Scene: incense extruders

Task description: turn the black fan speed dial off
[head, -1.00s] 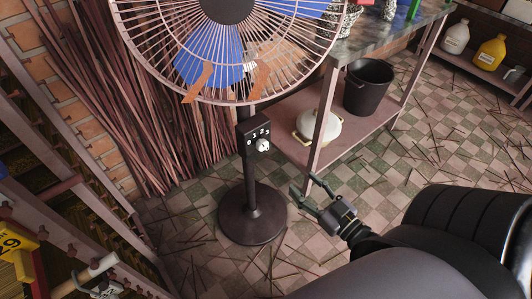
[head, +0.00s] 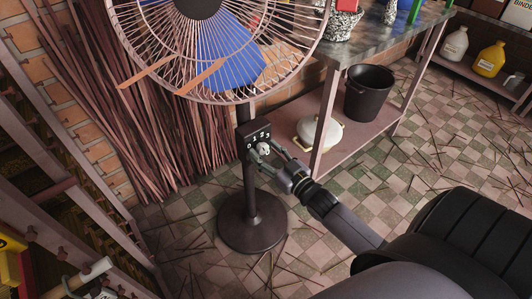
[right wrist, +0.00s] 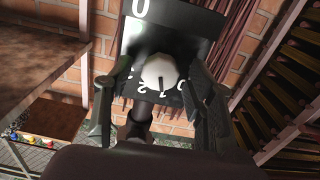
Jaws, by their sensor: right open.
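The fan's speed dial is a whitish knob (head: 263,149) on a black control box (head: 246,134) with white numbers, on the stand (head: 250,190) below the fan cage. In the right wrist view the knob (right wrist: 160,72) shows a dark pointer line running toward the lower numbers; I cannot tell which number it marks. My right gripper (head: 269,160) is open just in front of the box. In the right wrist view its fingers stand on either side of the knob, with gaps visible; contact is not clear. My left gripper is not in view.
The fan's round base (head: 253,224) stands on a checkered floor strewn with sticks. A shelf table (head: 338,148) with a black bucket (head: 368,90) and a white pot (head: 318,131) is close on the right. Bundled sticks (head: 150,120) lean against the brick wall behind.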

